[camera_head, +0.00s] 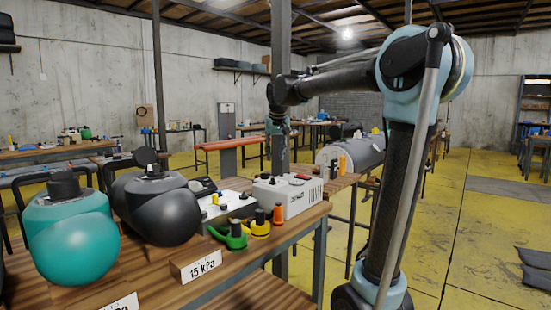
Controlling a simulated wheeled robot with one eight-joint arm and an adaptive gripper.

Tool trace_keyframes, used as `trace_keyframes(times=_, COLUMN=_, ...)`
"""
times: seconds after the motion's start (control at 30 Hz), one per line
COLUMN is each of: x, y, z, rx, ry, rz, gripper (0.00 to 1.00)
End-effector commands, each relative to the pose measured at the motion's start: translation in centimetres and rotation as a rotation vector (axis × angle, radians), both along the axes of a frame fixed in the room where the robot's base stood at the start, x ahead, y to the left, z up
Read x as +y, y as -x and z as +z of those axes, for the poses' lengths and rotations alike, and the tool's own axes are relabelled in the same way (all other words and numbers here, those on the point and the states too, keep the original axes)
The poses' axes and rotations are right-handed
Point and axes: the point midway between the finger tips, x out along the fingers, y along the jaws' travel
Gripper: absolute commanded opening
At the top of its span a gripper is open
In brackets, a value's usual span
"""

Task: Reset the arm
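My arm rises at the right of the head view, bends at the top and reaches left over the near workbench (245,250). My gripper (277,133) hangs at the arm's far end, above the back of the bench and well clear of the things on it. It is small and dark in the picture, so its fingers cannot be made out. No held object can be seen at it.
On the bench stand a teal tank (70,235), a dark grey tank (158,205), a white control box (288,194) and green (233,238), yellow (260,225) and orange (278,214) fittings. A "15 kPa" sign (201,266) is at the front. Yellow floor (480,235) is open at right.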

Motion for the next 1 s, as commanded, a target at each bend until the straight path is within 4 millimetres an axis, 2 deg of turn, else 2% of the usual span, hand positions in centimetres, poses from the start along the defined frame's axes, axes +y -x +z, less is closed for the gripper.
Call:
trace_keyframes(times=0.17, x=-2.0, y=1.5, z=-0.9, rx=0.008, ry=0.004, rz=-0.013, gripper=0.33)
trace_keyframes(times=0.37, x=-7.5, y=6.5, z=-4.0, rx=0.037, ry=0.016, rz=-0.044, gripper=0.33)
trace_keyframes(times=0.5, x=-11.2, y=10.7, z=-6.8, rx=0.060, ry=0.023, rz=-0.067, gripper=0.33)
trace_keyframes(times=0.7, x=-15.6, y=16.7, z=-11.4, rx=0.091, ry=0.030, rz=-0.100, gripper=0.33)
trace_keyframes(times=1.0, x=-20.3, y=25.9, z=-19.6, rx=0.139, ry=0.034, rz=-0.144, gripper=0.33)
